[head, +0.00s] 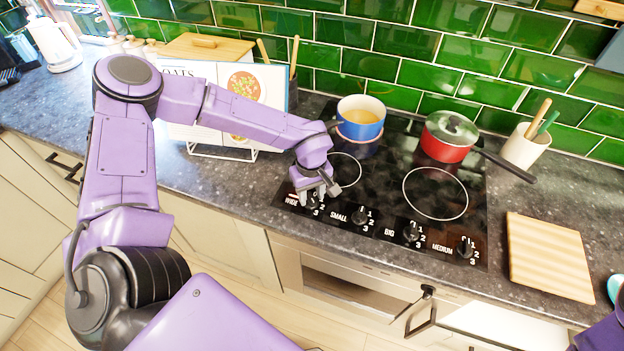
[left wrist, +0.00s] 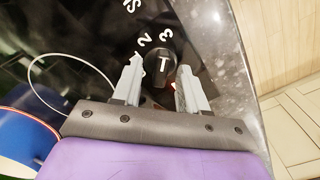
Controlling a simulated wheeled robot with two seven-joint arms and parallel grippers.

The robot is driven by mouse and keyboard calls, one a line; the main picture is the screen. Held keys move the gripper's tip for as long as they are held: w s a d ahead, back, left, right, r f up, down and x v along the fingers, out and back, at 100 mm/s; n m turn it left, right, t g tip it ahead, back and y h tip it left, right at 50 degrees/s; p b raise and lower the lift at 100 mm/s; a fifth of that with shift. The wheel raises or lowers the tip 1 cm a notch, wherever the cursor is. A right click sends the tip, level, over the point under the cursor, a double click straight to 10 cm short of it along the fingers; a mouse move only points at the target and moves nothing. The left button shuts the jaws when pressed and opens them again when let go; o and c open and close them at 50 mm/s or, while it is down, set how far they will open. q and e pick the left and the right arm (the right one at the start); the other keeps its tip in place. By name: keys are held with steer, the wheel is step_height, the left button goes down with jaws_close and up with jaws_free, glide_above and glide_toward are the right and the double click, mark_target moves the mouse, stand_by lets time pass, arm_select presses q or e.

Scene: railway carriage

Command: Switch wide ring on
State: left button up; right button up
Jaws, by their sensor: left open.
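The black hob (head: 385,205) has a front row of knobs labelled WIDE, SMALL, BIG and MEDIUM. My left gripper (head: 316,194) is over the WIDE knob (head: 312,203) at the hob's front left corner. In the left wrist view the round black knob (left wrist: 160,66) with a pale T-shaped mark lies between the two grey fingers of my open left gripper (left wrist: 159,76). Gaps show on both sides of the knob, so the fingers do not appear closed on it. The numbers around it are partly hidden by the fingers. My right gripper is not in view.
A blue pot (head: 360,119) and a red pan (head: 447,138) stand on the back rings. The pan's handle reaches right. The front left ring (head: 345,170) and front right ring (head: 435,193) are bare. A cookbook (head: 207,105) stands left; a wooden board (head: 548,258) lies right.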

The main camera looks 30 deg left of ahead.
mark_target(312, 197)
arm_select(q)
step_height(312, 197, up, 10)
steer(key=b, duration=0.2)
steer(key=shift+r, duration=0.15)
steer(key=shift+d, duration=0.1)
